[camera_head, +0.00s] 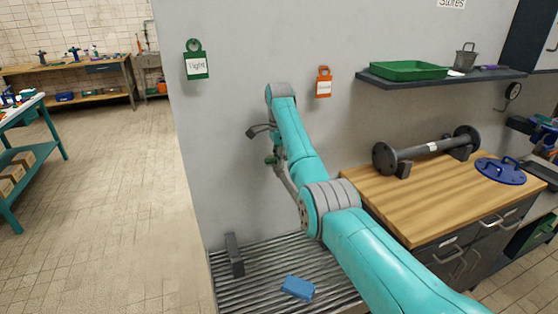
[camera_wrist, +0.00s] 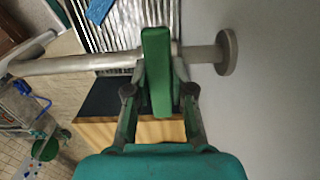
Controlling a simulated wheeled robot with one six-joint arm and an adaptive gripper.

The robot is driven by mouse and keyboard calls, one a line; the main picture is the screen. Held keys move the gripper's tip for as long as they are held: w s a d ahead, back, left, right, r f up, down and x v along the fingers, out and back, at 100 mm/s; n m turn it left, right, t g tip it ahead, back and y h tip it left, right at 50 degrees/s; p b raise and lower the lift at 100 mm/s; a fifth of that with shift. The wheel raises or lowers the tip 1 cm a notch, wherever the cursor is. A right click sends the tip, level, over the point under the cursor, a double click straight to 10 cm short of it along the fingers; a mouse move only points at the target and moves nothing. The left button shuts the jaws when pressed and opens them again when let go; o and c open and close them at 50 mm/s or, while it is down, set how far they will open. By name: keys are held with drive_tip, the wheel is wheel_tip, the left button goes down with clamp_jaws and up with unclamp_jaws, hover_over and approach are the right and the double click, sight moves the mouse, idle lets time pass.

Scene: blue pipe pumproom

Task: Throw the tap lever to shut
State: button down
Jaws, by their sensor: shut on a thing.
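The tap lever is a green bar (camera_wrist: 157,55) in the middle of the wrist view, running lengthwise between my fingers. My gripper (camera_wrist: 160,78) is shut on it, with one finger on each side. A grey metal pipe (camera_wrist: 75,65) passes behind the lever and ends at a round flange (camera_wrist: 227,53) on the wall. In the head view my arm reaches to the wall, and a small green part of the tap (camera_head: 271,160) shows beside my wrist. My arm hides most of the tap and pipe there.
A ribbed grate (camera_head: 265,265) lies below, with a blue block (camera_head: 298,288) and a dark upright block (camera_head: 234,255) on it. A wooden-topped workbench (camera_head: 430,195) with a flanged pipe (camera_head: 430,150) stands to the right. Green (camera_head: 196,66) and orange (camera_head: 323,84) tags hang on the wall.

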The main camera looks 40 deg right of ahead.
drive_tip(key=c, duration=1)
unclamp_jaws()
drive_tip(key=shift+r, duration=3.7)
